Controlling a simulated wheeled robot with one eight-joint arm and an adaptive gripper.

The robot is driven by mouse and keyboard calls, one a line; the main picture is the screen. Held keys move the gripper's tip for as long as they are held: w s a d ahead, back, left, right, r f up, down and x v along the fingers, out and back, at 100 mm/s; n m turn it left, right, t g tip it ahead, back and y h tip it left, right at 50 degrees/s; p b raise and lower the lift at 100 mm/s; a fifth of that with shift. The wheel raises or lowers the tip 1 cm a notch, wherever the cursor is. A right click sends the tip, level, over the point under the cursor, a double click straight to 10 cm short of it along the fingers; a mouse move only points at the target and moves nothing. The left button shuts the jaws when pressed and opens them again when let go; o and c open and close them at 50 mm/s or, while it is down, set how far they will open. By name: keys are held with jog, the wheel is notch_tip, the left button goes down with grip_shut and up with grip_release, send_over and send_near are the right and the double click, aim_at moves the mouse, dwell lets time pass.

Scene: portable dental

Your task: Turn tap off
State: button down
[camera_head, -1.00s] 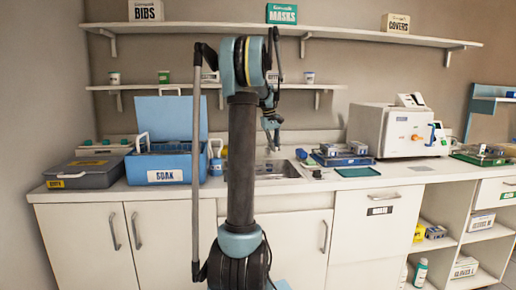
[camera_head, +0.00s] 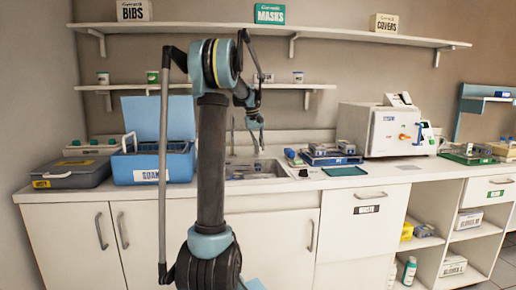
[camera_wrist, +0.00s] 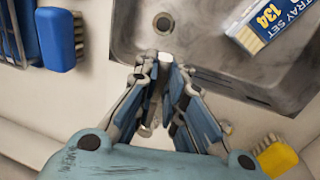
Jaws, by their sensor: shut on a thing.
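My gripper (camera_head: 258,146) hangs over the back of the sink (camera_head: 254,169) in the head view. In the wrist view its fingers (camera_wrist: 164,64) come together at the sink's edge. They are shut on a small pale piece that looks like part of the tap, though the fingers hide most of it. A thin upright tap (camera_head: 232,138) shows just left of my gripper in the head view. The wrist view also shows the bare metal sink basin (camera_wrist: 180,37) and its drain. I cannot make out the tap's lever position or any running water.
A blue box (camera_head: 150,166) stands left of the sink, and a blue tray set (camera_head: 329,158) stands right. In the wrist view, a labelled packet (camera_wrist: 268,22) lies in the sink; blue (camera_wrist: 57,40) and yellow (camera_wrist: 277,158) brushes lie nearby. Shelves hang above.

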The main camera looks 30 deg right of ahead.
jog(key=c, duration=1.7)
grip_release()
jog(key=shift+a, duration=0.1)
jog(key=shift+o, duration=0.2)
jog(key=shift+r, duration=0.15)
notch_tip(320, 180, up, 12)
jog(key=a, duration=0.2)
jog(key=shift+w+f, duration=0.25)
jog(key=shift+w, duration=0.2)
jog(key=shift+s, duration=0.1)
